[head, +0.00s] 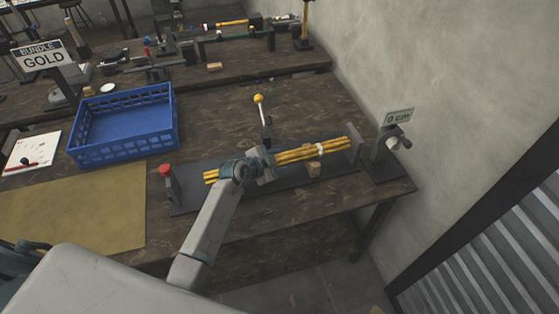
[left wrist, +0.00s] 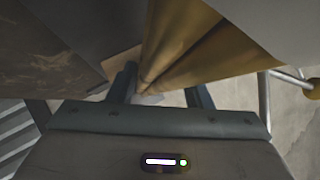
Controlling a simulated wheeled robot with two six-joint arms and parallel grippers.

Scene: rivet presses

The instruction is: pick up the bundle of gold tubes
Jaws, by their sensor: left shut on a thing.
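In the left wrist view, the gold tubes (left wrist: 195,45) run between the two fingers of the left gripper (left wrist: 163,92). I cannot tell whether the bundle is clear of its rests. My right gripper is not in view.
A blue crate (head: 125,150) stands left, near a "BUNDLE GOLD" sign (head: 42,57). A yellow-knobbed lever (head: 259,100) rises behind the bundle. A red-topped post (head: 167,181) and a "0 cm" stand (head: 388,145) flank it. A tan mat (head: 80,212) lies front left.

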